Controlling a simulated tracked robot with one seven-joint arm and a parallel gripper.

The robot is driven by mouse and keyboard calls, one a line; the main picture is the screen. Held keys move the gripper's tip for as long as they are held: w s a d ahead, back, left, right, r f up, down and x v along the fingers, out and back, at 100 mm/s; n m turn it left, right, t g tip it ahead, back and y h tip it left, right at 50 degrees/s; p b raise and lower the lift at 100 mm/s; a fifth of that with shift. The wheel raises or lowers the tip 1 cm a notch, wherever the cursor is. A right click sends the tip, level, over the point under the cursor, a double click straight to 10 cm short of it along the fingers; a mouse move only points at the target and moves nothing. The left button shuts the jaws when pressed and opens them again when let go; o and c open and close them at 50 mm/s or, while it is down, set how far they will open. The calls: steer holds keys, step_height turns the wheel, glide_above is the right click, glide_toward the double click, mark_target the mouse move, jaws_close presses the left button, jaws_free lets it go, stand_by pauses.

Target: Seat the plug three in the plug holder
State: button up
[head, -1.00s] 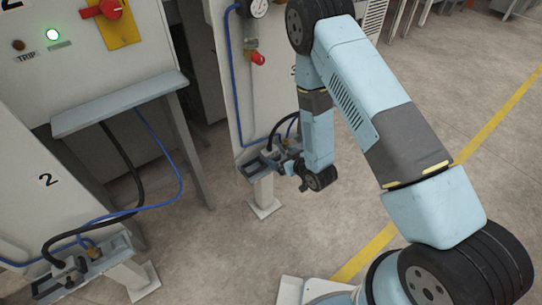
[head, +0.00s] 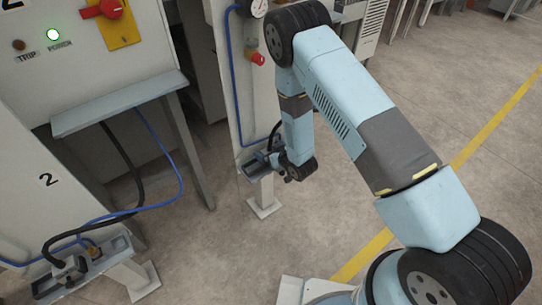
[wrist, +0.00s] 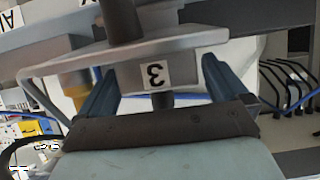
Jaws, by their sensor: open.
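My gripper (wrist: 155,78) is open in the wrist view, one finger on each side of a grey block (wrist: 190,72) with an upside-down "3" label. I cannot tell whether the fingers touch it. A black cylinder (wrist: 121,20) rises at the top, and a shorter dark stem (wrist: 163,100) shows below the label. Which of these parts is plug three and which the holder is unclear. In the head view, my gripper is at the grey holder (head: 254,168) on the far post, largely hidden by my wrist. Whether the plug is seated there cannot be seen.
Nearer at left, another grey holder (head: 85,268) with a black cable and a blue hose stands beside the panel marked 2. A grey shelf (head: 120,103) juts out above it. A far post (head: 238,80) carries a gauge. Floor at right is clear.

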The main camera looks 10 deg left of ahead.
steer(key=shift+c, duration=0.3)
steer(key=c, duration=1.1)
steer(key=shift+r, duration=0.15)
